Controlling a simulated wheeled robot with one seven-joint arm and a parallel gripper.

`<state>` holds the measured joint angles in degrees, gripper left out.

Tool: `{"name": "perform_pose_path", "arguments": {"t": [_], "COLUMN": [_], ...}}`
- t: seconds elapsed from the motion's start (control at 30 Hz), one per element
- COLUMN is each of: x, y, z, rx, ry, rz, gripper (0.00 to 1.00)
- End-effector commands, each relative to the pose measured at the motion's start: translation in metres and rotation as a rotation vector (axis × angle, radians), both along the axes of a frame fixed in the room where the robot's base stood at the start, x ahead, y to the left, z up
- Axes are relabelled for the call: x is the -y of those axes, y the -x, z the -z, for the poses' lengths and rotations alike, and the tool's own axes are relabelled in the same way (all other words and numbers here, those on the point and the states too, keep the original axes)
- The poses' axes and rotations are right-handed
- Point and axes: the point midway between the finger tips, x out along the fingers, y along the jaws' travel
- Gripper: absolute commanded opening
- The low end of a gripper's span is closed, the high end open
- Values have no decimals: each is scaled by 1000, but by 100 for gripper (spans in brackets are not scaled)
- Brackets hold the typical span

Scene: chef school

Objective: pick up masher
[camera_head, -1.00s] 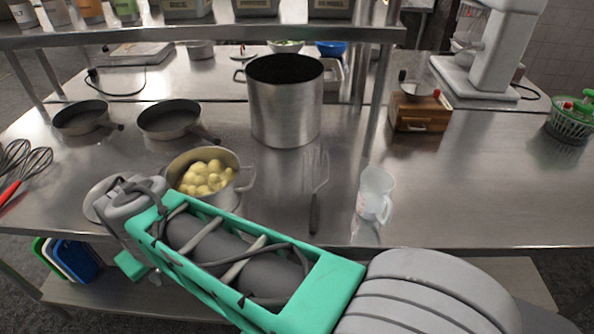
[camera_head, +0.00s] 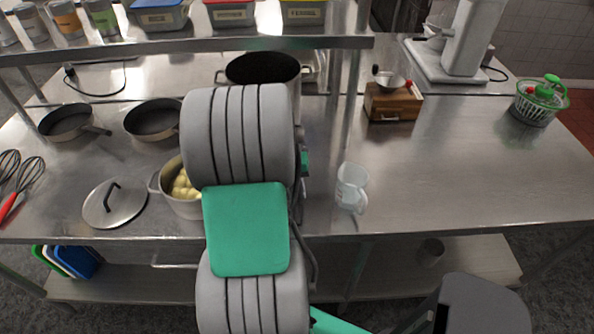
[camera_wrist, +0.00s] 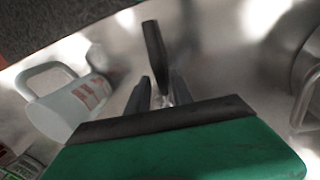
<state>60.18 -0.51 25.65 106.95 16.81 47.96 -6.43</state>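In the wrist view, the masher (camera_wrist: 153,55) shows as a dark handle with a bit of shiny metal near its lower end. My gripper (camera_wrist: 160,76) has its two dark fingers apart, one on each side of the handle. Narrow gaps seem to show beside the handle, and I cannot tell whether a finger touches it. In the head view, my arm hides both the masher and my gripper.
A clear measuring jug (camera_head: 351,187) stands right of my arm; it also shows in the wrist view (camera_wrist: 68,108). A pot of potatoes (camera_head: 183,205) and a lid (camera_head: 114,204) are at left. A tall stockpot (camera_head: 264,70) stands behind.

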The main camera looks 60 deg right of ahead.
Motion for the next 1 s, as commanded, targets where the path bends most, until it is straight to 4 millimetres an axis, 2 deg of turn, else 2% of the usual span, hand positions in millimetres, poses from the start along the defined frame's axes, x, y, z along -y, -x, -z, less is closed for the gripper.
{"name": "perform_pose_path", "arguments": {"t": [0.13, 0.37, 0.7, 1.0], "x": [1, 2, 2, 2], "y": [3, 3, 3, 3], "z": [19, 22, 21, 21], "rx": [0, 2, 2, 2], "ry": [-1, 1, 1, 2], "rz": [-1, -1, -2, -3], "gripper": [27, 26, 0, 0]}}
